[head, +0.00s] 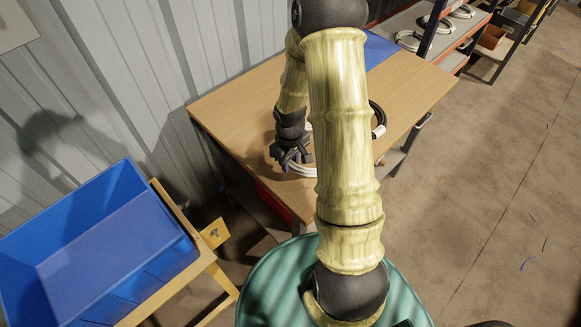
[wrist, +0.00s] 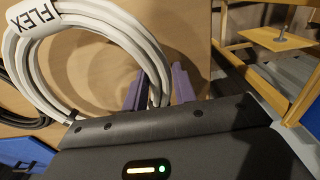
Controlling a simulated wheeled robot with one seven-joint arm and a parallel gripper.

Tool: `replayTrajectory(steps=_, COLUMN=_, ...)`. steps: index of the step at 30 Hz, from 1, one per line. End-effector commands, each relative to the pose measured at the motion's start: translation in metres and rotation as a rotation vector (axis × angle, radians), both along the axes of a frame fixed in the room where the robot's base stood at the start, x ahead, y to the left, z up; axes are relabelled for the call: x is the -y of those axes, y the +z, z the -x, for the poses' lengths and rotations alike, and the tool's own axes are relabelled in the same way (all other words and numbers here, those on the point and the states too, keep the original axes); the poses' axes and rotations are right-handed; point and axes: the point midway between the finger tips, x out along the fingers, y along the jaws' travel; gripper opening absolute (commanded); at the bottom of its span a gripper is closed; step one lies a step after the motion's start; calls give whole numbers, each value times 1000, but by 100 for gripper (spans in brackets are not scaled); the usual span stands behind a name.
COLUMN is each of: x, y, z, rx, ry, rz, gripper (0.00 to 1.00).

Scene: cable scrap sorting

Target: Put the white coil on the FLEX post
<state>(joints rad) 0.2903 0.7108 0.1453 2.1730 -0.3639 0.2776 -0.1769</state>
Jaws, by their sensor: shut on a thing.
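The white coil (wrist: 145,55) has a white tag reading FLEX (wrist: 34,14). My gripper (wrist: 158,88) has its purple fingers on either side of the coil's strands, shut on them. In the head view my gripper (head: 292,160) is over the near left part of the table, with part of the white coil (head: 302,171) showing beside it; my arm hides the rest. A short upright post (wrist: 281,33) stands on a wooden plate at the upper right of the wrist view. In the head view, a similar wooden plate (head: 214,233) sits beside the bin stand. I cannot read a label on it.
A black coil (head: 379,118) lies on the wooden table (head: 235,105), partly behind my arm. A blue bin (head: 90,225) rests on a wooden stand left of the table. Shelves with more coils (head: 437,24) stand at the back right. The right floor is open.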

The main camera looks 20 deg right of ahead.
Motion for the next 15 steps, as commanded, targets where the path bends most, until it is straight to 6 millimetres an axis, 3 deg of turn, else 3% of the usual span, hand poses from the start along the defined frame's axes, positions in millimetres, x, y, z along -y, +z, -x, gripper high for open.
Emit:
replayTrajectory(steps=9, x=0, y=-35, z=1, rx=-3, ry=0, rz=0, gripper=0)
replayTrajectory(steps=15, x=0, y=-37, z=0, rx=0, ry=0, rz=1, gripper=0)
